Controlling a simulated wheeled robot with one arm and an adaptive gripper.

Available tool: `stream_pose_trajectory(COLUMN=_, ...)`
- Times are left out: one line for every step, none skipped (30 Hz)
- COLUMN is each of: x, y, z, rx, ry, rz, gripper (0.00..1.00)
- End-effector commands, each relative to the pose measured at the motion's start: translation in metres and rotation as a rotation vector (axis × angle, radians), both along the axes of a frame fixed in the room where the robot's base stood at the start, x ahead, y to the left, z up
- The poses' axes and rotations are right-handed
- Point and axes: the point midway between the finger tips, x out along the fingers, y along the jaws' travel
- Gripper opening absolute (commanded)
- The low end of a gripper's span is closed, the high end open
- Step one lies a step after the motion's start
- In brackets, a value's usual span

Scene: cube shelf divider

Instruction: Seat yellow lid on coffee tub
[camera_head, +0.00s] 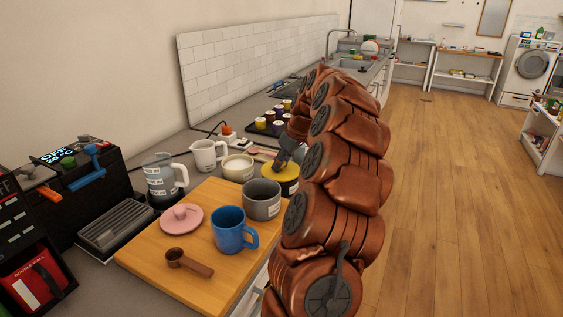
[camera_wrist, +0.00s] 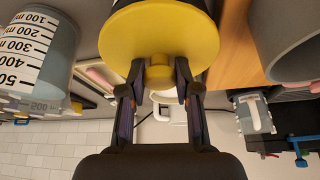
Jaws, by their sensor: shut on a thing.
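The yellow lid (camera_head: 278,170) lies flat at the top of the dark coffee tub (camera_head: 289,187), to the right of the grey mug. I cannot tell whether its rim is fully down on the tub. The tub's right side is hidden behind my arm. My gripper (camera_head: 284,158) reaches down to the lid from above. In the wrist view the lid (camera_wrist: 150,32) fills the upper middle, and my gripper (camera_wrist: 159,78) is shut on its round yellow knob (camera_wrist: 159,70), one finger on each side. A dark strip of the tub shows past the lid's edge.
A grey mug (camera_head: 262,205), blue mug (camera_head: 229,236), pink lid (camera_head: 181,219) and brown scoop (camera_head: 188,264) are on the wooden board (camera_head: 150,254). A measuring jug (camera_wrist: 40,45) is near the lid.

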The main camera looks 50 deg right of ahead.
Motion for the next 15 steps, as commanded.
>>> stream_pose_trajectory(x=0.0000, y=0.0001, z=-0.0011, rx=0.000, ry=0.000, rz=0.000, gripper=0.00)
stream_pose_trajectory(x=0.0000, y=0.0001, z=-0.0014, rx=0.000, ry=0.000, rz=0.000, gripper=0.00)
stream_pose_trajectory(x=0.0000, y=0.0001, z=-0.0019, rx=0.000, ry=0.000, rz=0.000, gripper=0.00)
stream_pose_trajectory(x=0.0000, y=0.0001, z=-0.0023, rx=0.000, ry=0.000, rz=0.000, gripper=0.00)
stream_pose_trajectory(x=0.0000, y=0.0001, z=-0.0026, rx=0.000, ry=0.000, rz=0.000, gripper=0.00)
stream_pose_trajectory(x=0.0001, y=0.0000, z=-0.0030, rx=0.000, ry=0.000, rz=0.000, gripper=0.00)
stream_pose_trajectory(x=0.0000, y=0.0000, z=-0.0035, rx=0.000, ry=0.000, rz=0.000, gripper=0.00)
stream_pose_trajectory(x=0.0001, y=0.0000, z=-0.0038, rx=0.000, ry=0.000, rz=0.000, gripper=0.00)
stream_pose_trajectory(x=0.0000, y=0.0001, z=-0.0043, rx=0.000, ry=0.000, rz=0.000, gripper=0.00)
stream_pose_trajectory(x=0.0000, y=0.0001, z=-0.0046, rx=0.000, ry=0.000, rz=0.000, gripper=0.00)
stream_pose_trajectory(x=0.0000, y=0.0001, z=-0.0049, rx=0.000, ry=0.000, rz=0.000, gripper=0.00)
stream_pose_trajectory(x=0.0000, y=0.0001, z=-0.0055, rx=0.000, ry=0.000, rz=0.000, gripper=0.00)
stream_pose_trajectory(x=0.0000, y=0.0001, z=-0.0058, rx=0.000, ry=0.000, rz=0.000, gripper=0.00)
stream_pose_trajectory(x=0.0000, y=0.0001, z=-0.0062, rx=0.000, ry=0.000, rz=0.000, gripper=0.00)
stream_pose_trajectory(x=0.0000, y=0.0001, z=-0.0067, rx=0.000, ry=0.000, rz=0.000, gripper=0.00)
